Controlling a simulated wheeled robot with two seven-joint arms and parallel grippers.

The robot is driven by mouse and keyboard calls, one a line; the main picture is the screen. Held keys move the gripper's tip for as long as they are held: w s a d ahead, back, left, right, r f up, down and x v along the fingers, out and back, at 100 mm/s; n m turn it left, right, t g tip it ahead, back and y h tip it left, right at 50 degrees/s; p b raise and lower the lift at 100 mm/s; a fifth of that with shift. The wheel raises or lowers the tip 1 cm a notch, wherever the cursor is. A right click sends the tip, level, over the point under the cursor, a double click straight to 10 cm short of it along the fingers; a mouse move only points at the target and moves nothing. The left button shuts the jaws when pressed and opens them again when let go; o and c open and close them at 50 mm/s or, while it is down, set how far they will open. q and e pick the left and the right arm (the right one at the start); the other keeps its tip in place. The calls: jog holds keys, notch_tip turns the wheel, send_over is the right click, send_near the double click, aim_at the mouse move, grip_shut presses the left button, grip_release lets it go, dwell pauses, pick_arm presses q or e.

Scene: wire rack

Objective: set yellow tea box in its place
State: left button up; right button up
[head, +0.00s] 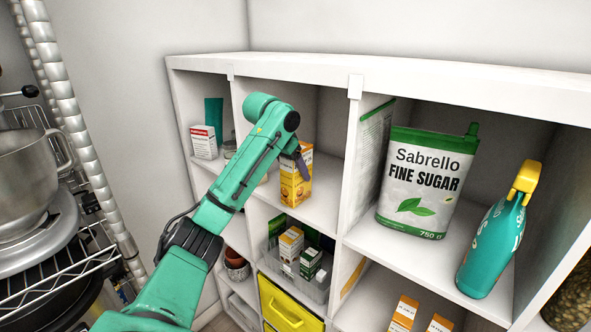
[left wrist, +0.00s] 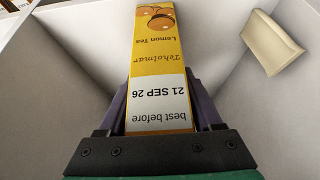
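The yellow tea box (head: 295,186) is upright in the middle upper compartment of the white shelf, near its front edge. I cannot tell whether its base touches the board. My left gripper (head: 302,160) is at the upper part of the box, partly hidden behind my arm. In the left wrist view the tea box (left wrist: 160,60), marked "Lemon Tea", lies between the purple fingers of the left gripper (left wrist: 160,95), which press on both sides of it. My right gripper is not in view.
The white shelf (head: 440,70) has dividers close to my arm. A sugar bag (head: 425,185) and a teal spray bottle (head: 492,245) stand to the right. A white carton (head: 203,142) stands left. Below is a grey bin (head: 315,289) of boxes. A beige pouch (left wrist: 268,42) shows in the wrist view.

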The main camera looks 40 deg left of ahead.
pick_arm(q)
jog(key=shift+o, duration=0.9)
jog(key=shift+r, duration=0.3)
jog(key=b+v, duration=0.1)
jog(key=v, duration=0.4)
jog(key=shift+s+r, duration=0.2)
jog(key=shift+r, duration=0.15)
jog(key=p+v, duration=0.1)
jog(key=v, duration=0.5)
